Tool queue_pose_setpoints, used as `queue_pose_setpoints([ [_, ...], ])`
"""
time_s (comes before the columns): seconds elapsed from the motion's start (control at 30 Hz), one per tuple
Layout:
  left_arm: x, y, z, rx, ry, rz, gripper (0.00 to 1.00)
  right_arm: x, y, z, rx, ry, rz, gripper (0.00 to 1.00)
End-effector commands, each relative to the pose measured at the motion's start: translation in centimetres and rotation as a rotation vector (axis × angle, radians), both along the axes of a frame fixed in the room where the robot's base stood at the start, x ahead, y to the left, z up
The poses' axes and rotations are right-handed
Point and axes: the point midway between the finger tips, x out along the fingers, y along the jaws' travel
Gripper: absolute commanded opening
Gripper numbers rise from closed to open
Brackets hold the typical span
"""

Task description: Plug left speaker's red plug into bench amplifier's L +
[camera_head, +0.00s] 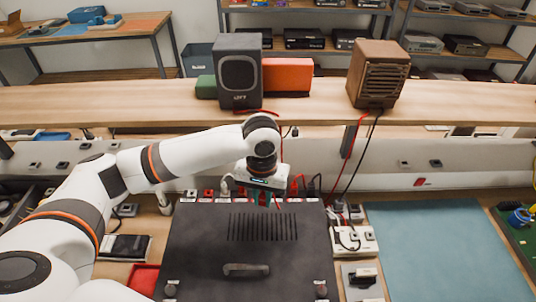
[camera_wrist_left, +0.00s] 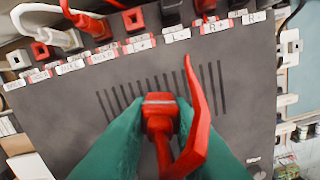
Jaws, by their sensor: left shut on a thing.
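The bench amplifier (camera_head: 190,245) is a dark box with top slots, below my left gripper (camera_head: 262,190). In the left wrist view, the green fingers of my left gripper (camera_wrist_left: 158,125) are shut on a red plug (camera_wrist_left: 158,108), whose red cable rises beside it. The plug is over the amplifier's top (camera_wrist_left: 235,95), apart from the terminal row. The L + label (camera_wrist_left: 138,43) is above it, by a red terminal (camera_wrist_left: 133,20). L -, R + and R - labels run to the right. The dark left speaker (camera_head: 240,85) stands on the shelf. My right gripper is not in view.
A wooden speaker (camera_head: 378,75) stands at right on the shelf (camera_head: 150,105), its red and black cables hanging down. Other plugs and cables crowd the amplifier's far edge. A blue mat (camera_head: 430,250) lies clear at right. A red tray (camera_head: 143,279) is at left.

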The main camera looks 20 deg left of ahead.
Motion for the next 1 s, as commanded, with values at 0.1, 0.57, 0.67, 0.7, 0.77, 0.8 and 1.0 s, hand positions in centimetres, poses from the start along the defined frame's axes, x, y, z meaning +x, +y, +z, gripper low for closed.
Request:
queue_pose_setpoints([
  [0.1, 3.2, 1.4, 1.1, 0.0, 0.006, 0.092, 0.0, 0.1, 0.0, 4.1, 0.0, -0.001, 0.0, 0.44],
  [0.57, 8.0, 5.9, -1.3, 0.001, 0.001, 0.262, 0.0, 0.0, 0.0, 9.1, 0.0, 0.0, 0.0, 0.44],
  [0.67, 8.1, 6.0, -1.6, 0.001, 0.0, 0.265, 0.0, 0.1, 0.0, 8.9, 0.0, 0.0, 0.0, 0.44],
  [0.7, 8.1, 6.0, -1.8, 0.001, 0.0, 0.265, 0.0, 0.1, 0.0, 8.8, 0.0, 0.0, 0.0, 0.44],
  [0.77, 8.0, 6.0, -2.1, 0.001, 0.0, 0.265, 0.0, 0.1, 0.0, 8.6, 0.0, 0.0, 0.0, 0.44],
  [0.8, 8.0, 6.0, -2.3, 0.001, 0.001, 0.265, 0.0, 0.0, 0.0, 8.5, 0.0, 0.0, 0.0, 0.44],
  [1.0, 8.0, 6.0, -3.9, 0.001, 0.0, 0.265, 0.0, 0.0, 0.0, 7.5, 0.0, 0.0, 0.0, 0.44],
])
